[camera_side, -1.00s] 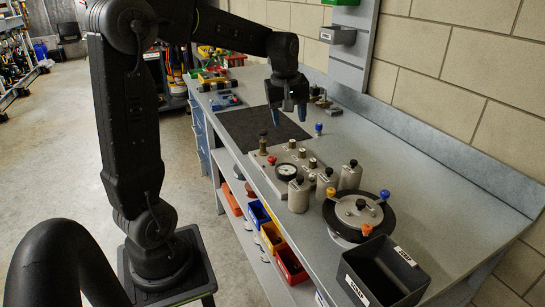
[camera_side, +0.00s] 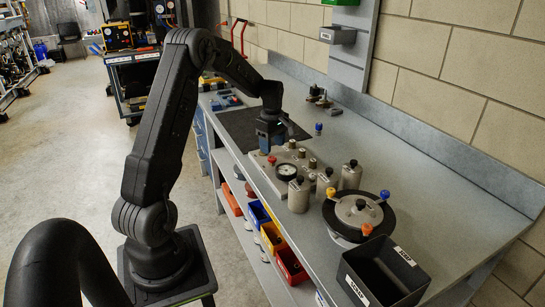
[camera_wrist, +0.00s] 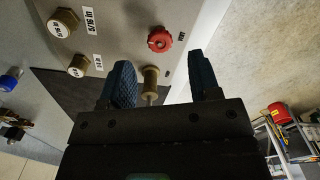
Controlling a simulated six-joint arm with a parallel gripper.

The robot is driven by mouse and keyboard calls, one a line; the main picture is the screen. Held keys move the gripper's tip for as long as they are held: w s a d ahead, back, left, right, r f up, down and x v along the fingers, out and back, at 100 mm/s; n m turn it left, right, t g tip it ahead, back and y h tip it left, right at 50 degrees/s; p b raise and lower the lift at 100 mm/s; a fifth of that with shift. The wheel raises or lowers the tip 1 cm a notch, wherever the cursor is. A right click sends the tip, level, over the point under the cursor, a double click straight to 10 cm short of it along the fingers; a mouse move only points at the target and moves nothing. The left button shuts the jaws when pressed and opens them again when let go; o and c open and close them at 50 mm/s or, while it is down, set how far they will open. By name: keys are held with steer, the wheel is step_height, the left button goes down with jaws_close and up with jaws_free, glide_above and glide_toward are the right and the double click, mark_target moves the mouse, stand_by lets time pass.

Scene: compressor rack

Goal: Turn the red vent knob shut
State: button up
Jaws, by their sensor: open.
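The red vent knob (camera_wrist: 160,39) sits on the light grey panel (camera_wrist: 115,12) in the wrist view, beside a label reading VENT. In the side view the red knob (camera_side: 271,160) is near the panel's left end, just below my gripper (camera_side: 266,147). In the wrist view my gripper (camera_wrist: 160,70) is open, its two blue fingers apart and empty. The knob shows beyond the fingertips, roughly midway between them, and looks clear of both. A brass fitting (camera_wrist: 150,82) shows between the fingers.
The panel also carries a round gauge (camera_side: 287,171) and several brass fittings. Grey cylinders (camera_side: 299,195), a round black-rimmed vessel (camera_side: 357,212) and a black bin (camera_side: 382,273) stand to the right. A dark mat (camera_side: 238,125) lies behind my gripper.

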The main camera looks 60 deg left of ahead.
mark_target(272, 158)
step_height(272, 158, down, 5)
steer(key=shift+f, duration=0.1)
stand_by(0.3)
steer(key=c, duration=0.9)
